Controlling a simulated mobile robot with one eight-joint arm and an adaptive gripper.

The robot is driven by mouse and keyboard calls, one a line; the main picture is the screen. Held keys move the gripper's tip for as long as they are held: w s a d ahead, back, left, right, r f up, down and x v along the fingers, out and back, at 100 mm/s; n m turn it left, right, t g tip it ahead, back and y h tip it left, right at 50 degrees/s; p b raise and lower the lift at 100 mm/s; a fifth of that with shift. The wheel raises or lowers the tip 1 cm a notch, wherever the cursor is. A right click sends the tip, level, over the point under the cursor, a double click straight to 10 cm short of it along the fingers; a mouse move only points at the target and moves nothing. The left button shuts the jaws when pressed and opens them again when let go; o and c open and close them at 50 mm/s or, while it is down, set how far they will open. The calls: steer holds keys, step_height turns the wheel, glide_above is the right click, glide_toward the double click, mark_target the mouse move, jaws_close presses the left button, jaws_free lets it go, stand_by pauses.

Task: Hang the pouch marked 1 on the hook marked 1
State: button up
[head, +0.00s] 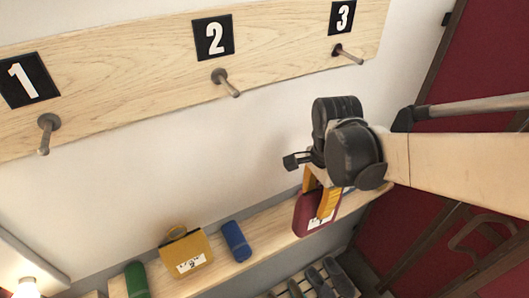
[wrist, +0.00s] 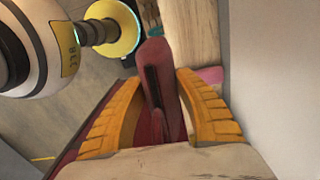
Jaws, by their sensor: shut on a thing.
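In the head view, a dark red pouch (head: 308,219) with a white label is at my gripper (head: 324,196), at the right end of the low wooden shelf. The label is too small to read for certain. In the wrist view, the orange fingers of my gripper (wrist: 162,84) are shut on the dark red pouch (wrist: 156,62). I cannot tell whether the pouch touches the shelf. The hook marked 1 (head: 47,133) is a bare peg on the wooden board at the far left, below the black plate marked 1 (head: 28,80).
The hooks marked 2 (head: 226,82) and 3 (head: 347,54) are also bare. A yellow pouch (head: 184,249), a blue roll (head: 237,241) and a green roll (head: 136,280) are on the shelf (head: 271,221). Shoes (head: 324,278) are below. The wall between board and shelf is clear.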

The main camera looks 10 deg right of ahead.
steer(key=shift+s+r, duration=0.15)
steer(key=shift+s, duration=0.25)
steer(key=w+a+f+b, duration=0.2)
steer(key=w+a+f, duration=0.6)
steer(key=f, duration=0.2)
steer(key=shift+w+a+f, duration=0.15)
steer(key=shift+a+f, duration=0.1)
steer(key=shift+f, duration=0.1)
steer(key=shift+f+b, duration=0.15)
steer(key=shift+b, duration=0.2)
steer(key=o, duration=1)
steer(key=shift+o, duration=1.1)
